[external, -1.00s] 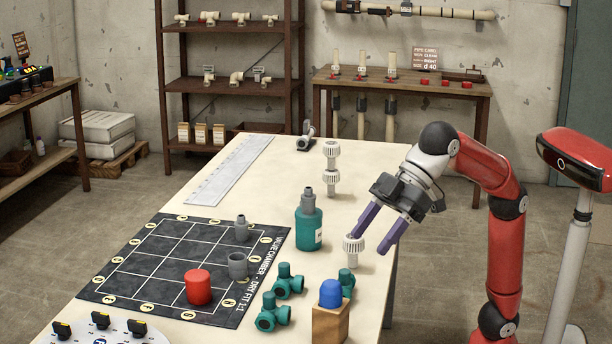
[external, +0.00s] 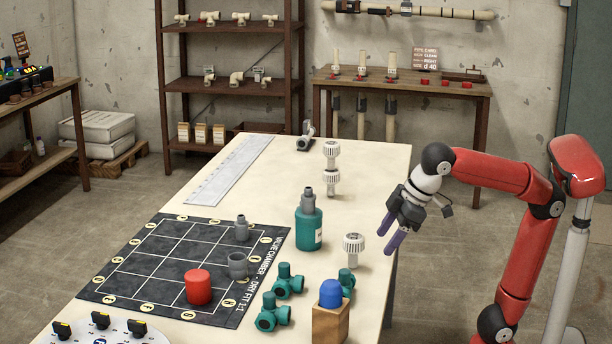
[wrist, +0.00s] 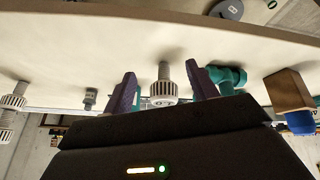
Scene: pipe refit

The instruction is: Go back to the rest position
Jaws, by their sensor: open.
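My gripper (external: 391,233) hangs just off the right edge of the table (external: 262,176) in the external view, its purple fingers pointing down and left. It is open and holds nothing. A white ribbed fitting (external: 353,248) stands on the table to the left of the fingers, apart from them. In the wrist view the two fingers (wrist: 160,90) show apart, with the white fitting (wrist: 164,86) seen between them in the distance.
A teal bottle (external: 309,229), several teal valve bodies (external: 288,281) and a wooden block (external: 331,322) with a blue cap (external: 331,292) stand near the table's right side. A dark grid mat (external: 150,285) carries a red cylinder (external: 199,287).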

